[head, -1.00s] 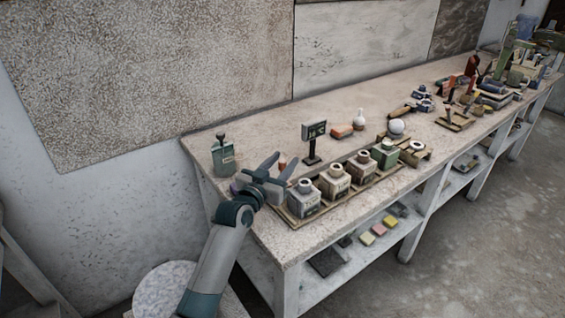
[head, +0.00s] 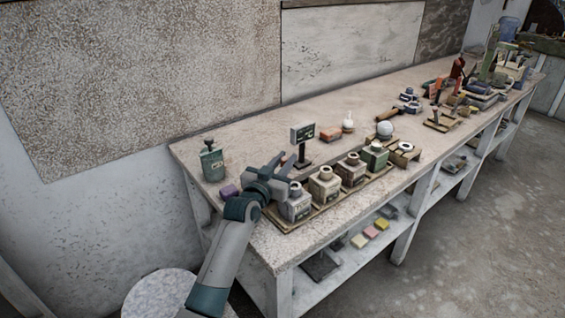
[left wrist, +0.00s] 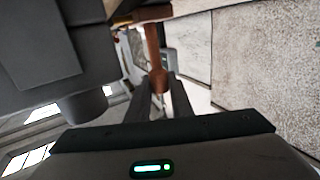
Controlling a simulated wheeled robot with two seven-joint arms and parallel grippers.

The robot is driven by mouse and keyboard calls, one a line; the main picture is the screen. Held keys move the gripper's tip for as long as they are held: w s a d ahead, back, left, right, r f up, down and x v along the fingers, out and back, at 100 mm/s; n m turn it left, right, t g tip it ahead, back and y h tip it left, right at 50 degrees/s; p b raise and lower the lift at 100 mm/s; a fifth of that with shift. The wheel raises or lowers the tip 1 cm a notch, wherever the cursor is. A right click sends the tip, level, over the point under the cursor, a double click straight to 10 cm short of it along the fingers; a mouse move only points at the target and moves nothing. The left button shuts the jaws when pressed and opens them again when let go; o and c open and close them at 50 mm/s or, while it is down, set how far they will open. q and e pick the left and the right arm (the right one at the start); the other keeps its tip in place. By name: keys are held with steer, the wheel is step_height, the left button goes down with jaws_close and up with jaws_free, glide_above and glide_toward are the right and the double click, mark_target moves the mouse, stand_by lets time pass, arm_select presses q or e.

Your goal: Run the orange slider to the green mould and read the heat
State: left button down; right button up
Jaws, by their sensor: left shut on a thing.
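My left gripper (head: 277,170) is at the near left end of the row of moulds, beside the nearest grey mould. It is shut on the orange slider (left wrist: 154,45), which shows as an orange-brown bar between the dark fingers in the left wrist view. In the head view the fingers mostly hide the slider. The green mould (head: 374,159) is the far one in the row, well to the right of the gripper. A small readout on a dark post (head: 302,132) stands behind the row; its figures are too small to read. My right gripper is out of view.
A white ball (head: 385,129) lies beyond.

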arm_select(q)
steer(key=c, duration=1.6)
jaws_free()
steer(key=shift+o, duration=0.2)
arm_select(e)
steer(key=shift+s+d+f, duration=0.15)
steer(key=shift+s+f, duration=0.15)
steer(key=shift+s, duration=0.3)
arm_select(q)
steer(key=shift+s+a, duration=0.1)
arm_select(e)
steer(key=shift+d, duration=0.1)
